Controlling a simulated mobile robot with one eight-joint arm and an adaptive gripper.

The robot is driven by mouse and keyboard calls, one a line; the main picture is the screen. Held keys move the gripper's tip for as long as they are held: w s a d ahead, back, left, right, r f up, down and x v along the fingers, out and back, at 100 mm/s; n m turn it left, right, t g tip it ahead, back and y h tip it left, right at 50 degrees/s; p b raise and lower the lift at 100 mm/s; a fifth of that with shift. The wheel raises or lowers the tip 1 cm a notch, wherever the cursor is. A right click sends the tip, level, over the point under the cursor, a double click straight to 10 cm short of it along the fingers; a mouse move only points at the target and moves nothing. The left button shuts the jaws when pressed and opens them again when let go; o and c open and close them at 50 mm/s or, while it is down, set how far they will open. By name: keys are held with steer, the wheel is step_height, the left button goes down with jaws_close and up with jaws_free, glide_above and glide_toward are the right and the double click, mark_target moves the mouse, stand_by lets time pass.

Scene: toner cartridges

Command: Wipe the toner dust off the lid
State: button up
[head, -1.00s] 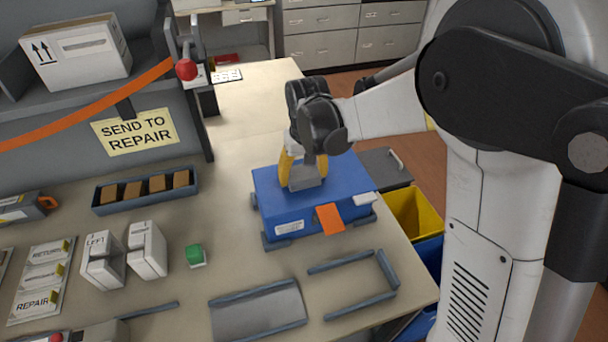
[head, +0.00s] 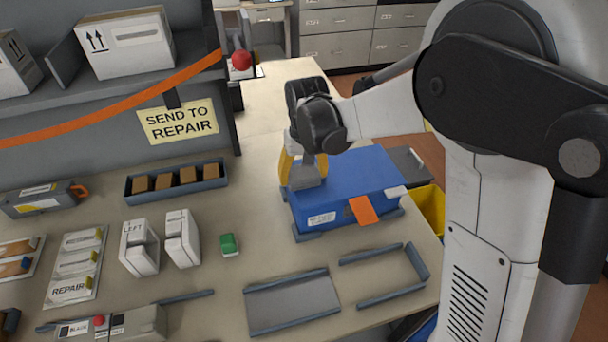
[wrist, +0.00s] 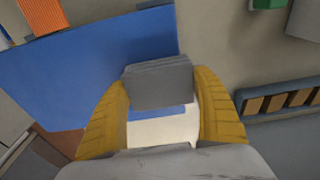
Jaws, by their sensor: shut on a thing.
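The blue lid (head: 360,175) tops a box on the bench, and it fills the upper left of the wrist view (wrist: 90,75). My gripper (head: 304,168) has yellow fingers, shut on a grey wiping block (head: 307,182) at the lid's left edge. In the wrist view the block (wrist: 160,82) sits between the fingertips, with a white and blue part behind it. The block overlaps the lid's edge there; I cannot tell whether it touches the surface. No toner dust is clearly visible on the exposed lid. The area under the block is hidden.
An orange tab (head: 363,210) hangs at the lid's front edge. A green block (head: 229,244) and two white holders stand to the left. A tray with brown blocks (head: 130,196) lies behind them. A grey-railed tray (head: 293,301) lies in front.

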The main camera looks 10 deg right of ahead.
step_height(320, 180, up, 4)
steer(key=shift+f+p, duration=0.25)
steer(key=shift+p, duration=0.75)
steer(key=shift+r+p, duration=1.65)
steer(key=shift+r, duration=0.75)
steer(key=shift+f, duration=0.1)
